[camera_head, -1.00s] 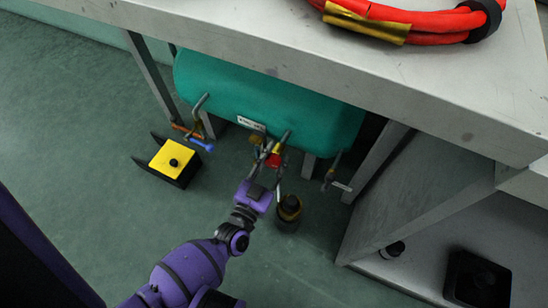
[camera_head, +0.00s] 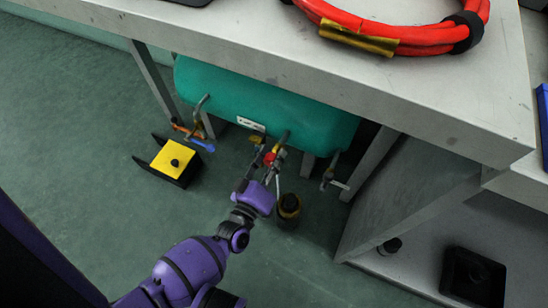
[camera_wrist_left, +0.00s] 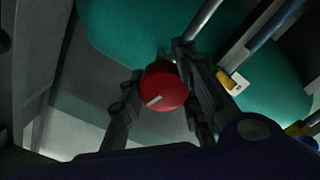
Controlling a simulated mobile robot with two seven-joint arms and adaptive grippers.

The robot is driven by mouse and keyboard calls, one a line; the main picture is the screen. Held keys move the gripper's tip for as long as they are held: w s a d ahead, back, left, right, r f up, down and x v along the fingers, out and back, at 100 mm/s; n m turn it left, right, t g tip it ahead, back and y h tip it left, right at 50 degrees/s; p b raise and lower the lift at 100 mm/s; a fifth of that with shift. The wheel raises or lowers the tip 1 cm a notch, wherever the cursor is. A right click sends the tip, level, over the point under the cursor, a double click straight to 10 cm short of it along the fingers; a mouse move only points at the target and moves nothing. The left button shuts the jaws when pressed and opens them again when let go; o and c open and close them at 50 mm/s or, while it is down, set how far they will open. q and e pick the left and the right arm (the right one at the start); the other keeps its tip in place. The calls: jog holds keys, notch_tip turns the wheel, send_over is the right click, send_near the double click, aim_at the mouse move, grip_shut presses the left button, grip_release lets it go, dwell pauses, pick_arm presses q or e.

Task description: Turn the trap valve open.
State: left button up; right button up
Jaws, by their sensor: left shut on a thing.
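A red round valve knob (camera_head: 268,158) with a pale mark on its face sits on the piping below the front of the green tank (camera_head: 235,95). It shows large in the left wrist view (camera_wrist_left: 164,90). My left gripper (camera_head: 268,168) reaches up to it from below and is shut on it. In the left wrist view the fingers (camera_wrist_left: 163,100) stand on either side of the knob. The fingers hide part of the valve body and pipe. I cannot read a label on this valve. My right gripper is not in view.
A grey bench top (camera_head: 330,65) overhangs the tank, with a red hose coil (camera_head: 425,38) on it. A yellow-topped black block (camera_head: 172,158) stands on the floor at left. A black and brass container (camera_head: 288,208) stands close to my gripper. Other valves hang at both sides.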

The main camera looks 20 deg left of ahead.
pick_arm(q)
jog(key=shift+w+d+r+n, duration=0.1)
jog(key=shift+d+r+n, duration=0.05)
jog(key=shift+n, duration=0.7)
jog(key=shift+d+r+n, duration=0.1)
jog(key=shift+n, duration=0.75)
jog(key=o, duration=1.1)
jog(key=shift+r, duration=0.1)
jog(key=shift+a, duration=0.1)
jog(key=shift+a+f, duration=0.1)
jog(key=shift+f, duration=0.1)
